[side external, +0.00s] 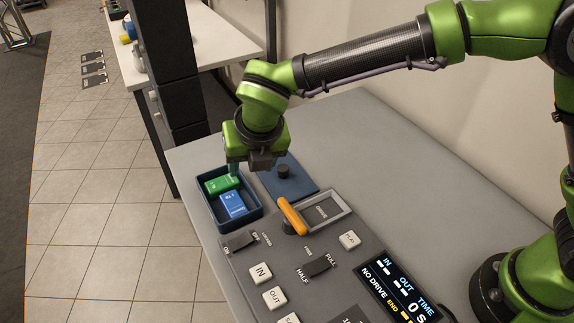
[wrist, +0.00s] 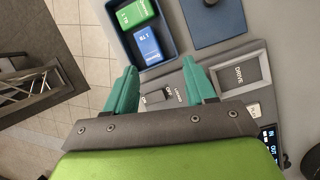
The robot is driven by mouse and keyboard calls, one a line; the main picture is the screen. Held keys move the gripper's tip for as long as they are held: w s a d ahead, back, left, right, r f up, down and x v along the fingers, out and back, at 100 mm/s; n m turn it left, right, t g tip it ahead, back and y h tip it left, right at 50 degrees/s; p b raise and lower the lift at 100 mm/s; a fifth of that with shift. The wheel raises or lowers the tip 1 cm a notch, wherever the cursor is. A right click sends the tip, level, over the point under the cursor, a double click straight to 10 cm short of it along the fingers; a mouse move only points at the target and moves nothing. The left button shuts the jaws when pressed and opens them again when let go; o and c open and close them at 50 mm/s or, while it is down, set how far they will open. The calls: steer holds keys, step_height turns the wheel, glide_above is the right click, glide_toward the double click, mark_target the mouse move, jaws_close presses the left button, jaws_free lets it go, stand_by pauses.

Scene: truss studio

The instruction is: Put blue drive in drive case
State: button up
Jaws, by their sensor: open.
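The blue drive (side external: 233,204) lies in a dark blue open tray (side external: 253,205), beside a green drive (side external: 222,184). In the wrist view the blue drive (wrist: 147,48) sits just below the green drive (wrist: 136,13), labelled 1 TB. My gripper (wrist: 158,85) is open and empty, its teal fingers apart. In the side view it hangs over the back of the tray, near the green drive, and hides part of the tray's rim. A grey recess marked DRIVE (side external: 322,211) with a light frame is set in the console; whether this is the drive case I cannot tell.
An orange-handled lever (side external: 291,216) stands beside the DRIVE recess. A dark blue plate with a black knob (side external: 284,172) lies behind it. The console has switches, IN and OUT buttons (side external: 261,273) and a lit display (side external: 398,289). The grey table is clear at the back right.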

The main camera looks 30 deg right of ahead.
steer(key=s+d+r+m, duration=0.3)
steer(key=d+r+m, duration=0.2)
steer(key=d+m, duration=0.4)
steer(key=s+d+r+m, duration=0.2)
steer(key=d+r+m, duration=0.3)
steer(key=d+m, duration=0.35)
steer(key=s+d+m+t+y, duration=0.2)
steer(key=s+d+m, duration=0.9)
steer(key=m, duration=0.9)
steer(key=shift+s+d+f+t, duration=0.25)
steer(key=shift+s+t, duration=0.15)
steer(key=shift+s, duration=0.55)
